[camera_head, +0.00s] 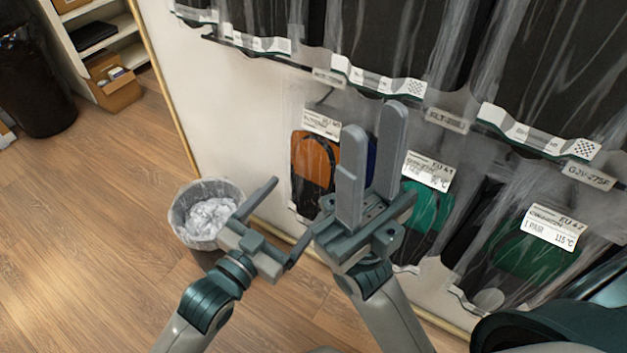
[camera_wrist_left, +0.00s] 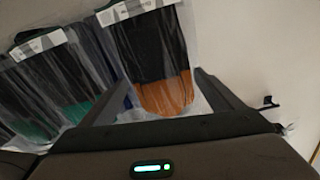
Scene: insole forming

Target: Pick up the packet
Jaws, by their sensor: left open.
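Clear packets hang on the pale wall. One holds an orange and black insole (camera_head: 311,160); it also shows in the left wrist view (camera_wrist_left: 165,92). To its right hang a blue packet (camera_head: 372,152), mostly hidden behind my right gripper, a green one labelled EU 41 (camera_head: 431,205) and a darker green one labelled EU 42 (camera_head: 540,252). My left gripper (camera_head: 292,208) is open and empty, low and left of the orange packet. In the left wrist view its fingers (camera_wrist_left: 163,82) frame the orange packet, apart from it. My right gripper (camera_head: 372,135) is open, with nothing seen between its fingers.
Dark packets (camera_head: 415,45) hang in a row above. A lined bin (camera_head: 205,213) stands on the wooden floor by the wall's left edge. A black bin (camera_head: 35,85) and a shelf with a cardboard box (camera_head: 112,85) stand far left. The floor at left is clear.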

